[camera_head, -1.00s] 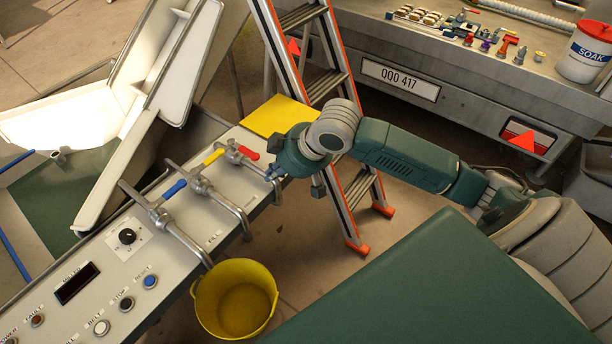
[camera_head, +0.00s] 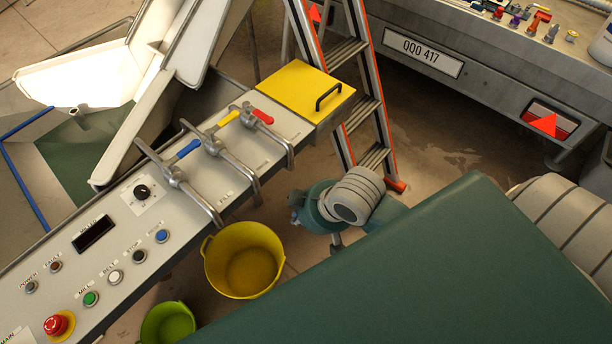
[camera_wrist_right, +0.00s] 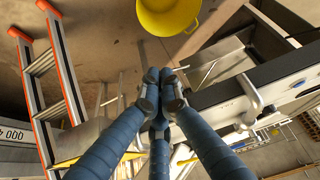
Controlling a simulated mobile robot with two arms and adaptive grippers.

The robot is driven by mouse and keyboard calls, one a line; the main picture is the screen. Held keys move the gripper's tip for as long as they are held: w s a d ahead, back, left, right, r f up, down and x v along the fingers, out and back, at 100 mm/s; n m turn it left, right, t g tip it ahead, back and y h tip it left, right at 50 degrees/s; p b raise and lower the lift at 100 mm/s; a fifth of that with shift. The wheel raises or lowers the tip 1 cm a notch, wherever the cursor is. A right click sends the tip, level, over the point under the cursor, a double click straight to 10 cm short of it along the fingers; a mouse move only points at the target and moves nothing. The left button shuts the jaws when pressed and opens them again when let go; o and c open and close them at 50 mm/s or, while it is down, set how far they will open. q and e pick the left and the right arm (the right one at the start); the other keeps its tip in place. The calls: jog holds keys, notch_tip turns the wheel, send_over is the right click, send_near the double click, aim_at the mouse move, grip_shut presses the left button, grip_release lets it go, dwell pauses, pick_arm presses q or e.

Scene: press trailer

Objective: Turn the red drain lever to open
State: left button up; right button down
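The red drain lever (camera_head: 262,116) is the rightmost of three coloured levers on the grey control panel (camera_head: 120,218), close to the yellow lidded box. It lies on its valve, pointing right and slightly down, with a bent pipe running to the panel's front edge. My right gripper (camera_head: 300,212) is off the panel's front side, below and right of the red lever and apart from it. In the right wrist view its blue fingers (camera_wrist_right: 160,92) come together at the tips, with nothing held. My left gripper is not in view.
The yellow lever (camera_head: 228,118) and blue lever (camera_head: 188,149) sit left of the red one. A yellow bucket (camera_head: 243,260) stands below the pipes, a green bucket (camera_head: 167,322) beside it. A stepladder (camera_head: 372,99) stands right of the yellow box (camera_head: 290,88). Buttons line the panel's front.

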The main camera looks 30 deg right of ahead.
jog(key=shift+s+d+f+m, duration=0.15)
jog(key=shift+s+f, duration=0.2)
jog(key=shift+s, duration=0.2)
jog(key=shift+s+d+f+m, duration=0.15)
jog(key=shift+s+f, duration=0.2)
jog(key=shift+s, duration=0.2)
jog(key=shift+f, duration=0.1)
jog(key=s+d+f+m+g+h, duration=0.1)
jog(key=s+d+f, duration=0.1)
jog(key=f, duration=0.8)
jog(key=s+d+f, duration=0.1)
jog(key=s+f, duration=0.1)
jog(key=f, duration=0.7)
jog(key=s+d+f+m+g+h, duration=0.1)
jog(key=s+d+f, duration=0.15)
jog(key=f, duration=0.75)
jog(key=s+f+g, duration=0.1)
jog(key=s+f, duration=0.5)
jog(key=s, duration=0.4)
jog(key=s+f+g, duration=0.1)
jog(key=s+f, duration=0.6)
jog(key=s, duration=0.3)
jog(key=shift+s+a+f+n, duration=0.15)
jog(key=shift+s+f+n, duration=0.05)
jog(key=shift+s+n, duration=0.2)
